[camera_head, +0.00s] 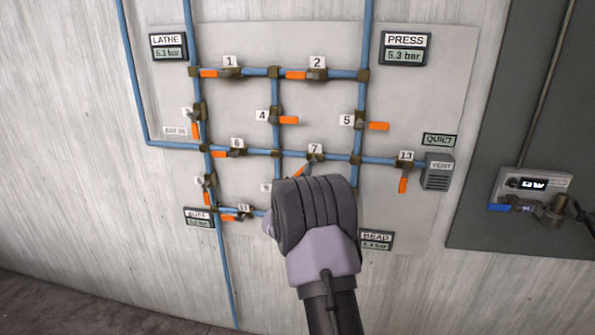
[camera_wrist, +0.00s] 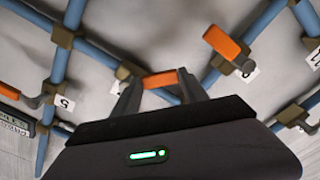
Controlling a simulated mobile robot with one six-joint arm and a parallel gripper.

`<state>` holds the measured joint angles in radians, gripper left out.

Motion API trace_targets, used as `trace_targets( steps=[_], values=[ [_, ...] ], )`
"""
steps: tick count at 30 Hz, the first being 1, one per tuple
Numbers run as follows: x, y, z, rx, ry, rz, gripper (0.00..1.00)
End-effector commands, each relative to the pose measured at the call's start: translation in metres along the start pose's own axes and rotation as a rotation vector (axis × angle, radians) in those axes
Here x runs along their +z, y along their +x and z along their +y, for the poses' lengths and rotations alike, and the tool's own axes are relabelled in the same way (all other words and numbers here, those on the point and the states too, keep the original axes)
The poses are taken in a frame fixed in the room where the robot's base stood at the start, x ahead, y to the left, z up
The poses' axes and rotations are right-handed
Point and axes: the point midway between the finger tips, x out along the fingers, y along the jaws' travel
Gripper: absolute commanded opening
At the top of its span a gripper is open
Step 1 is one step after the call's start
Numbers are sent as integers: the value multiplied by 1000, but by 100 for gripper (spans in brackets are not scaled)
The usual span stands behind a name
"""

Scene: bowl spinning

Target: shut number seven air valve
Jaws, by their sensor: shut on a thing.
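The number seven air valve (camera_head: 314,155) sits on the middle horizontal blue pipe, its "7" plate above it. Its orange handle (camera_head: 300,171) slants down and left, at an angle to the pipe. My gripper (camera_head: 303,174) reaches up to it from below, and its body hides the fingertips in the head view. In the wrist view, my gripper (camera_wrist: 158,82) has one finger on each side of the orange handle (camera_wrist: 160,80), shut on it. The valve's body is mostly hidden in the wrist view.
Valve 4 (camera_head: 274,116) and valve 5 (camera_head: 360,121) are above, with handles across their pipes. Valve 6 (camera_head: 231,153) is left, its handle along the pipe. Valve 13 (camera_head: 404,160) is right, handle down. My arm partly covers the lower pipes and the BRAD gauge (camera_head: 377,240).

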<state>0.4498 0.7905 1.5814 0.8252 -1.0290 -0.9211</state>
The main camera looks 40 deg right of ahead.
Motion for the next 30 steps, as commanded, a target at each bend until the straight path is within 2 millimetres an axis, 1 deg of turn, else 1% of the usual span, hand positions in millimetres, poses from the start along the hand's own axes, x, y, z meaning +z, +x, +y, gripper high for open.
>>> trace_targets(
  steps=[9, 18, 24, 30],
  values=[
    [16, 0, 2, -2, -297, -2, 0],
    [29, 0, 7, -3, -542, -2, 0],
    [34, 0, 11, -2, -658, -1, 0],
    [37, 0, 13, -2, -727, -1, 0]
  ],
)
